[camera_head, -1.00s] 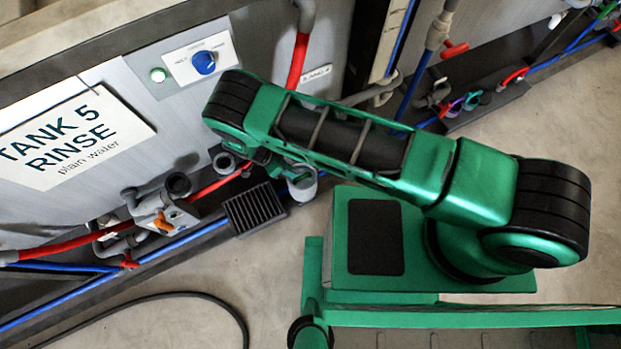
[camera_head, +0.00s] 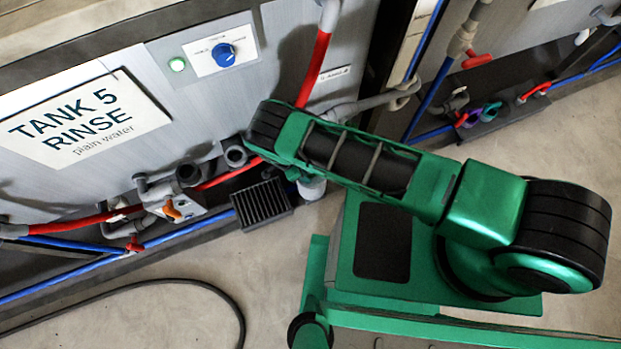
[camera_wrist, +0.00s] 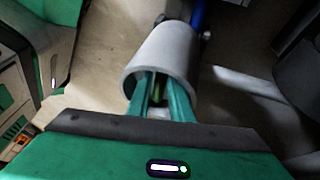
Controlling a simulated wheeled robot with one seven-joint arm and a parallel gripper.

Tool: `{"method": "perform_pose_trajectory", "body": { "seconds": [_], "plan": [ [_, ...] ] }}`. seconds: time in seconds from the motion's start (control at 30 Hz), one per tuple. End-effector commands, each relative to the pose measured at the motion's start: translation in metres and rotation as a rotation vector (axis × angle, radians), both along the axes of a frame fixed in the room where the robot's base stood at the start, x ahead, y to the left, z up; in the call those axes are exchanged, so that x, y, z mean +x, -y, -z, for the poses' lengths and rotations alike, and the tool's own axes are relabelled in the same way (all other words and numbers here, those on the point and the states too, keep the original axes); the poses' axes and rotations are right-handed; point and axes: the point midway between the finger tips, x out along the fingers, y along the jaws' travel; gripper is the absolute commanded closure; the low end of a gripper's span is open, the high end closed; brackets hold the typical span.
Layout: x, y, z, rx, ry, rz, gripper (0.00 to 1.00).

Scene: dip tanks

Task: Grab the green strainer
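In the wrist view, a grey cylinder (camera_wrist: 165,56) has its open mouth facing me. The two teal fingers of my gripper (camera_wrist: 160,84) reach into this mouth. They stand apart, with a gap between them. A small green thing (camera_wrist: 158,90) shows inside the cylinder between the fingers. It may be the green strainer, but most of it is hidden and I cannot tell whether the fingers touch it. In the head view, a pale cylinder (camera_head: 312,189) shows below the end of my arm. My gripper is hidden there by the arm.
The Tank 5 rinse panel (camera_head: 90,117) stands behind, with red and blue hoses, a grey valve (camera_head: 172,206) with an orange handle, and a black ribbed block (camera_head: 262,204). Purple and teal fittings (camera_head: 490,109) lie farther right. A black cable (camera_head: 200,284) lies on the open floor.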

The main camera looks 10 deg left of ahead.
Motion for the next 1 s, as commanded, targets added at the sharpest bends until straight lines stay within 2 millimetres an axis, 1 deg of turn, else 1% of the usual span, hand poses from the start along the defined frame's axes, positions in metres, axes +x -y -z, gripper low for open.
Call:
{"method": "perform_pose_trajectory", "body": {
  "seconds": [0.17, 0.2, 0.23, 0.27, 0.67, 0.87, 1.0],
  "plan": [
    [0.000, 0.000, 0.000, 0.000, 0.000, 0.000, 0.80],
    [0.000, 0.000, 0.000, 0.000, 0.000, 0.000, 0.90],
    [0.000, 0.000, 0.000, 0.000, 0.000, 0.000, 0.97],
    [0.000, 0.000, 0.000, 0.000, 0.000, 0.000, 1.00],
    [0.000, 0.000, -0.002, 0.000, -0.001, 0.001, 1.00],
    [0.000, -0.001, -0.014, 0.002, 0.000, 0.002, 1.00],
    [0.000, 0.000, -0.030, 0.000, 0.000, 0.002, 1.00]
  ]
}}
